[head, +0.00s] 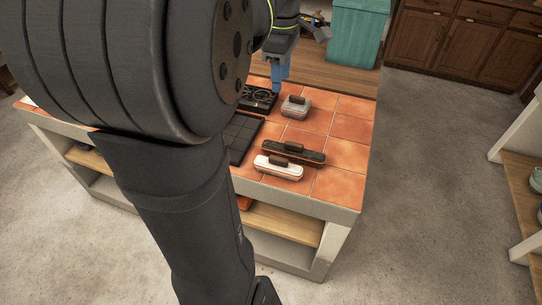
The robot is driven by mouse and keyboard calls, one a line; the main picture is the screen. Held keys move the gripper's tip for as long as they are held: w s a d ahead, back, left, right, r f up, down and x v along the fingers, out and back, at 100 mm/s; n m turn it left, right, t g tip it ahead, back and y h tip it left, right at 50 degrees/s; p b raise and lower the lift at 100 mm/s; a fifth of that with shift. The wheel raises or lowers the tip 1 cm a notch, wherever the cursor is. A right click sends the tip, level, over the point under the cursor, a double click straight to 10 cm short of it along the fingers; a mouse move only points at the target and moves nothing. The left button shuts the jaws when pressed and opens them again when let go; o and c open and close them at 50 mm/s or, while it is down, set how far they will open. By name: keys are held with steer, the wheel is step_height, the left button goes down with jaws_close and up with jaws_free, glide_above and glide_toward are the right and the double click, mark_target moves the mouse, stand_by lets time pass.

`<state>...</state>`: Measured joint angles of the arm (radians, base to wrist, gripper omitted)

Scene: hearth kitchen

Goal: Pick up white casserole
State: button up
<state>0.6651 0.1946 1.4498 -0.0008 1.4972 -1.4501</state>
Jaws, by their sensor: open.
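The white casserole (278,168) is a low, long dish with a dark handle on its lid. It sits on the orange tiled counter (338,184) near the front edge. My gripper (277,84) has blue fingers pointing down at the far side of the counter, well behind the casserole and apart from it. It is open, and I see nothing held in it. The fingers are small in the view, and my arm covers the left part of the counter.
A long dark casserole (308,156) lies just behind the white one, very close to it. A grey casserole (296,107) stands farther back, beside a black burner (259,97). A dark grid panel (240,139) is at left. The right front tiles are clear.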

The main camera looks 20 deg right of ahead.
steer(key=w+a+f+g+h, duration=0.2)
steer(key=w+f, duration=0.1)
steer(key=f, duration=0.4)
steer(key=w+a+f+g+h, duration=0.1)
steer(key=w+a+f, duration=0.15)
steer(key=f, duration=0.35)
glide_above(277, 157)
steer(key=w+a, duration=0.1)
steer(key=a, duration=0.1)
steer(key=f, duration=1)
steer(key=shift+w+d+f, duration=0.1)
steer(key=shift+w+f, duration=0.1)
steer(key=shift+f, duration=0.2)
steer(key=shift+x, duration=2.9)
jaws_close()
steer(key=shift+w, duration=0.1)
